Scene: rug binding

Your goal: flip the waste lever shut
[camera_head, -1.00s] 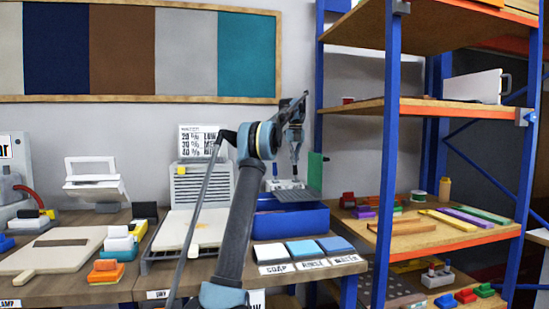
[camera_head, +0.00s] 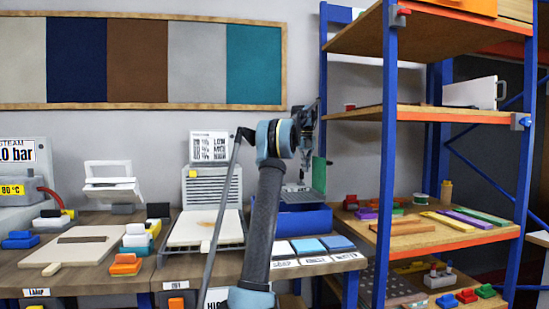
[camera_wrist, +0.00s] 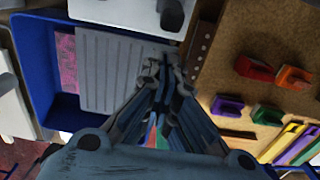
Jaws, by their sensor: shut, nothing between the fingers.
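The blue basin (camera_head: 305,219) stands on the bench left of the shelving, and its rim also shows in the wrist view (camera_wrist: 30,60). A grey ridged board (camera_wrist: 108,70) lies across it. A dark grey rounded piece (camera_wrist: 172,14) shows at the basin's top right corner in the wrist view; I cannot tell whether it is the waste lever. My gripper (camera_wrist: 170,78) is shut and empty, above the basin's right side.
A blue-framed shelf unit (camera_head: 388,150) stands close at the right, with coloured blocks on its boards. A green upright panel (camera_head: 319,173) is beside the basin. Labelled cloth pads (camera_head: 308,246) lie at the bench front. A slotted board (camera_head: 75,247) is at the left.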

